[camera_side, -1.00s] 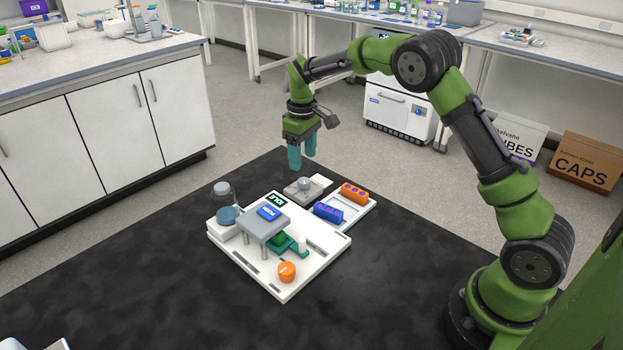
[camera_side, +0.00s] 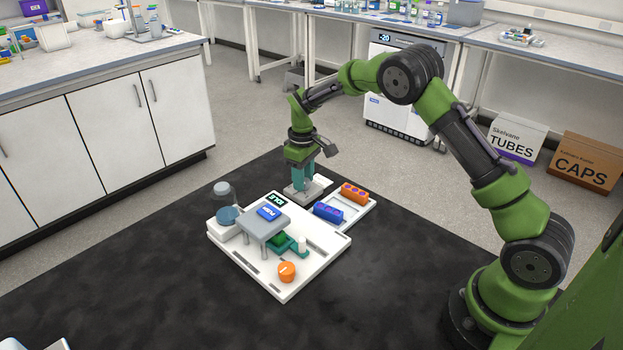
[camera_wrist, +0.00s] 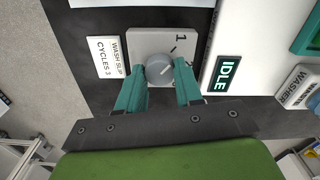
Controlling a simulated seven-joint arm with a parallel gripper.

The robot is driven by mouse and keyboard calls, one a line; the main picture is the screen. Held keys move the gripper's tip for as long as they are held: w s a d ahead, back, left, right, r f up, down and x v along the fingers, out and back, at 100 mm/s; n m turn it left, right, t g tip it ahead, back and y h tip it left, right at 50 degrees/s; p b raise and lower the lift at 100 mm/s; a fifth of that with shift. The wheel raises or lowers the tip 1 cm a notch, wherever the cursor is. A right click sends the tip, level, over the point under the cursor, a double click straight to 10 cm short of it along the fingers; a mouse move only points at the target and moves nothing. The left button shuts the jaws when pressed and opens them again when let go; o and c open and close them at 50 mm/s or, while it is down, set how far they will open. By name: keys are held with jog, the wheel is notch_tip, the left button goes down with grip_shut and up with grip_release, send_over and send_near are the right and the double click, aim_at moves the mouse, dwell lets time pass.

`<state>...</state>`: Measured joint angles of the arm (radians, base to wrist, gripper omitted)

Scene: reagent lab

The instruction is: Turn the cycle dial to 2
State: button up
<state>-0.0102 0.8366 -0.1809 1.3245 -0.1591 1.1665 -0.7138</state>
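In the side view my gripper (camera_side: 302,186) hides the knob above the grey base (camera_side: 305,195). Other numbers on the base are mostly hidden by the fingers.
A white card (camera_wrist: 105,57) reading "WASH SLIP CYCLES 3" lies beside the dial base. The white washer board (camera_side: 284,288) with its "IDLE" display (camera_side: 275,199) and orange knob (camera_side: 287,271) is close by.

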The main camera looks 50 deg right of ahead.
jog(key=c, duration=0.4)
jog(key=shift+m, duration=0.3)
jog(key=m, duration=0.4)
jog(key=shift+m, duration=2.5)
jog(key=o, duration=1)
jog(key=shift+o, duration=0.2)
